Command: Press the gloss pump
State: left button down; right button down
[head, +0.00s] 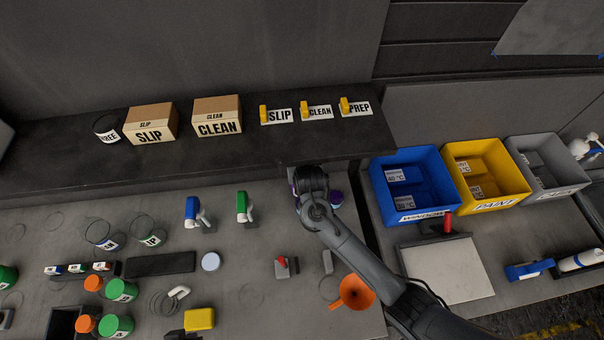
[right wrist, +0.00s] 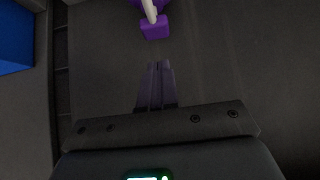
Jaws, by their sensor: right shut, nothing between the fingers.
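A purple pump bottle with a pale spout (right wrist: 154,27) is at the top of the right wrist view. No label on it can be read, so I cannot confirm that it is the gloss pump. My right gripper (right wrist: 160,66) is shut and empty, its fingertips pointing toward the purple pump with a gap between them in the picture. In the head view my wrist hides most of that area; a bit of purple (head: 336,197) shows just right of it. My left gripper is not in view.
A blue pump bottle (head: 192,208) and a green one (head: 242,206) stand to the left. The shelf edge with boxes (head: 217,116) lies behind. A blue bin (head: 405,178) is at the right, and an orange funnel (head: 356,292) is in front.

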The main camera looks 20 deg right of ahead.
jog(key=shift+f, duration=1.95)
